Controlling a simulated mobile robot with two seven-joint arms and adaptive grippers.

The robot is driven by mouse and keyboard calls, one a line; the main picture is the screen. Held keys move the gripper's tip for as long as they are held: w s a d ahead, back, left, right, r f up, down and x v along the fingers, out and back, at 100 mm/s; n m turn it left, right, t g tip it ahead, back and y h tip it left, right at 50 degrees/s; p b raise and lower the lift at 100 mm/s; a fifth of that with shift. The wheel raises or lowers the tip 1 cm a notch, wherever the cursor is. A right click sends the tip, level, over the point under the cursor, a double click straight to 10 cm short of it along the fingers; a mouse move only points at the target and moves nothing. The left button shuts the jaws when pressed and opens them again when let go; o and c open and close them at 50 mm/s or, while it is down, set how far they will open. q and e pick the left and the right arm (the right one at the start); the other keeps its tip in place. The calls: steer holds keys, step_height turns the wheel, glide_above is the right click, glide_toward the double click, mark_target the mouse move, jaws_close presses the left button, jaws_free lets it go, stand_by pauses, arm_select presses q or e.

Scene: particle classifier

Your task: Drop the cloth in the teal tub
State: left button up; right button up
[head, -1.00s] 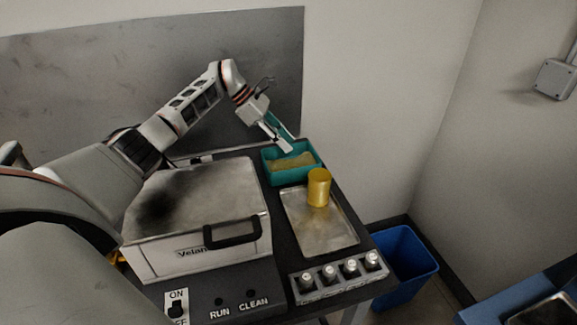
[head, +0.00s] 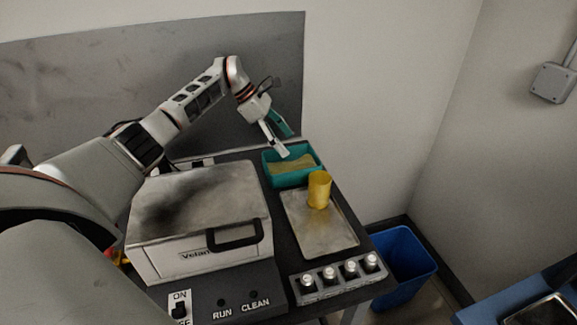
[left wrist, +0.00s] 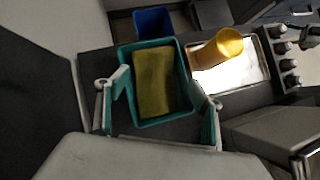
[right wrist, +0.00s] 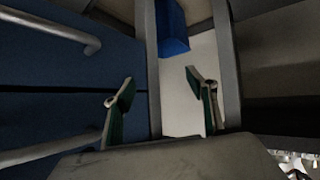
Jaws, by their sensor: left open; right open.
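The teal tub (head: 291,179) stands at the back right of the dark bench. The yellow-olive cloth (head: 291,164) lies inside it, and it also shows in the left wrist view (left wrist: 154,82), flat within the tub walls (left wrist: 150,123). My left gripper (head: 284,145) is open and empty, above the back of the tub. In the left wrist view its fingers (left wrist: 160,110) are spread on either side of the tub, apart from the cloth. My right gripper (right wrist: 157,95) is open and empty, away from the bench, facing blue cabinet fronts and the floor.
A yellow cup (head: 319,190) stands on a metal tray (head: 325,235) in front of the tub. A lidded machine (head: 195,215) fills the bench's left. A blue bin (head: 405,270) stands on the floor.

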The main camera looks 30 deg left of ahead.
arm_select(q)
steer(key=r+y+p, duration=0.1)
steer(key=p, duration=0.1)
steer(key=a+r+g+y+p, duration=0.1)
steer(key=r+p, duration=0.1)
steer(key=p, duration=0.1)
steer(key=s+r+y+p, duration=0.1)
steer(key=p, duration=0.1)
steer(key=shift+a+r+g, duration=0.35)
steer(key=shift+r+g, duration=0.05)
arm_select(e)
step_height(320, 180, up, 6)
steer(key=d, duration=0.2)
steer(key=shift+s+f+h, duration=0.15)
steer(key=shift+h, duration=0.15)
arm_select(q)
steer(key=w+v, duration=0.1)
steer(key=v, duration=0.7)
steer(key=shift+s, duration=0.45)
arm_select(e)
steer(key=shift+s+d+f, duration=0.1)
steer(key=shift+s+f, duration=0.05)
